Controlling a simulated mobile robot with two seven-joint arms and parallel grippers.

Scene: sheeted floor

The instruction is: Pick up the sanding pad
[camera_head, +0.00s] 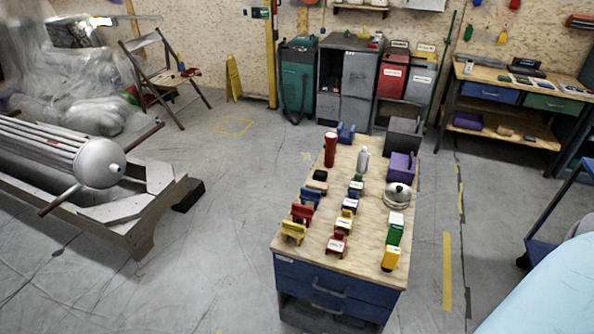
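The wooden-topped workbench (310,253) with blue drawers stands in front of me and carries many small objects. I cannot tell for certain which one is the sanding pad. A small black-topped block (320,175) lies near the bench's left edge, behind the blue holder (311,197), and may be it; it is too small to be sure. Neither of my grippers is in view.
On the bench are red (302,213) and yellow (292,231) holders, a red cylinder (330,149), a silver domed pot (397,195) and a purple box (402,166). A wooden frame (130,215) stands left; floor (225,240) between is clear.

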